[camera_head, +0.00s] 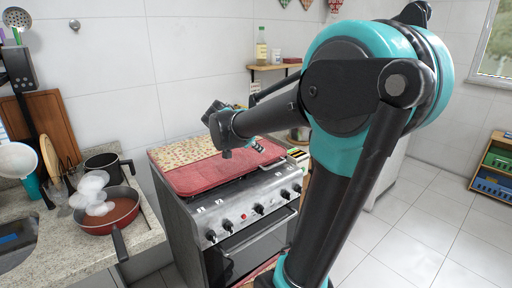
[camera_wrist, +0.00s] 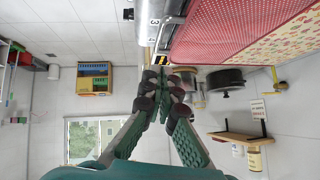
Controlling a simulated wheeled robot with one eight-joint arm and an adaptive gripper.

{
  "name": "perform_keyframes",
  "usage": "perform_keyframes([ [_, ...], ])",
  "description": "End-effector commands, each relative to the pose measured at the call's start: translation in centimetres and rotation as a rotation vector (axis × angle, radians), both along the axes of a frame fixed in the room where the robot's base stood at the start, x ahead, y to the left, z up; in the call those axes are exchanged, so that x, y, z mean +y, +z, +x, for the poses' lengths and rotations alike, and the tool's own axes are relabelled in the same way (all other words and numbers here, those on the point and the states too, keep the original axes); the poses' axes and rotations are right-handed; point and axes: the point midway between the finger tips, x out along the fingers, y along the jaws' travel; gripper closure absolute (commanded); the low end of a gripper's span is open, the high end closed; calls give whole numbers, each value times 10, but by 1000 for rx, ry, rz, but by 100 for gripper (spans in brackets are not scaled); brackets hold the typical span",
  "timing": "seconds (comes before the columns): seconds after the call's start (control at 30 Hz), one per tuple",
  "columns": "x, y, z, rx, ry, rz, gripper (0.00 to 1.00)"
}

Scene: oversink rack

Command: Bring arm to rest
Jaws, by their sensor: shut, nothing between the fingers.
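My arm is raised and bent in the head view, large at the right of the middle. Its wrist end reaches left over the stove (camera_head: 240,205). My gripper (camera_wrist: 165,92) shows in the wrist view with its two fingers drawn together at the tips and nothing between them.
A counter at the left holds a red pan (camera_head: 108,215) with its handle over the front edge, and a black pot (camera_head: 108,165). A wall shelf (camera_head: 274,67) holds a bottle (camera_head: 261,45). A low shelf (camera_head: 493,168) stands far right. The tiled floor (camera_head: 425,235) at right is clear.

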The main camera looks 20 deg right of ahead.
Motion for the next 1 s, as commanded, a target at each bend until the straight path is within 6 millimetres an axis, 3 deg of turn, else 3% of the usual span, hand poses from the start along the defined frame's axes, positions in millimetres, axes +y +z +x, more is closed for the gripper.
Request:
perform_keyframes([
  [0.2, 11, 12, -6, 0, 0, 0, 100],
  [0.37, 11, 7, -11, 22, 19, 4, 100],
  [0.47, 12, -14, -25, 94, 86, 16, 100],
  [0.67, 22, -87, -76, 319, 380, 67, 100],
  [0.8, 37, -134, -115, 434, 635, 99, 100],
  [1.0, 63, -184, -165, 506, 987, 107, 100],
])
